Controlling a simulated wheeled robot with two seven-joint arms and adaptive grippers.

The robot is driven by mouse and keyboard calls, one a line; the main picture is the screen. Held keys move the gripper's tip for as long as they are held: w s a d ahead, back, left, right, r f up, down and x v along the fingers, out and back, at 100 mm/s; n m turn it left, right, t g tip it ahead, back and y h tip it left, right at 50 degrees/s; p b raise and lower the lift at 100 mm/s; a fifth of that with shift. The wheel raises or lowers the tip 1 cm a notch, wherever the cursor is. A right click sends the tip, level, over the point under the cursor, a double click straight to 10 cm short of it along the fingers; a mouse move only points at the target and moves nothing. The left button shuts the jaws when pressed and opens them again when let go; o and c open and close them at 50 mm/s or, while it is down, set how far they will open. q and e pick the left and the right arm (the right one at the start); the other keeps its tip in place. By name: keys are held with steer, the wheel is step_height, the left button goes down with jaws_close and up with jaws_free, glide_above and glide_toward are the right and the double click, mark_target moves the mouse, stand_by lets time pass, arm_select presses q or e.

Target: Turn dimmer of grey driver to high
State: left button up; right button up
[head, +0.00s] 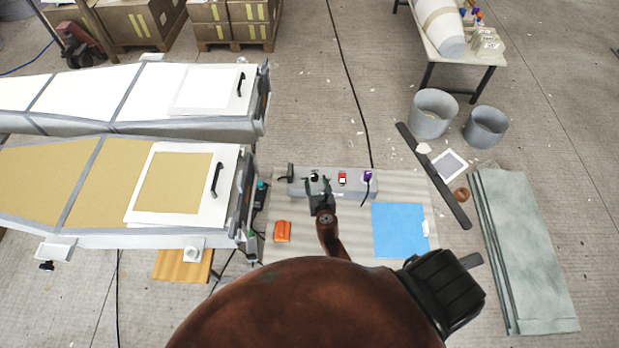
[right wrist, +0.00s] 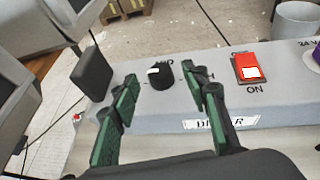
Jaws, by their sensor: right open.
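The grey driver (head: 355,191) is a long box on the striped mat, and its top also shows in the right wrist view (right wrist: 150,115). Its dimmer is a black round knob (right wrist: 160,76) with a white pointer mark facing left. A label partly hidden behind the knob seems to read MID. Another label to its right is mostly covered by a finger. My right gripper (head: 319,185) is open, with its green-padded fingers (right wrist: 160,80) on either side of the knob in the picture. I see a gap on both sides; contact is not visible. My left gripper is not in view.
A red switch (head: 342,178) marked ON and a purple plug (head: 367,176) sit right of the knob. A black block (right wrist: 92,73) stands at the driver's left end. An orange object (head: 282,231) and a blue sheet (head: 399,230) lie in front. White-framed mould panels (head: 217,187) stand left.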

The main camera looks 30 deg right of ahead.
mark_target(314, 176)
steer(key=b+x, duration=0.1)
steer(key=x, duration=0.3)
steer(key=shift+a+f, duration=0.1)
steer(key=shift+w+d+f, duration=0.15)
steer(key=shift+w+d, duration=0.05)
steer(key=shift+w, duration=0.15)
steer(key=c, duration=0.8)
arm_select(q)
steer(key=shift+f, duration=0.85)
arm_select(e)
jaws_close()
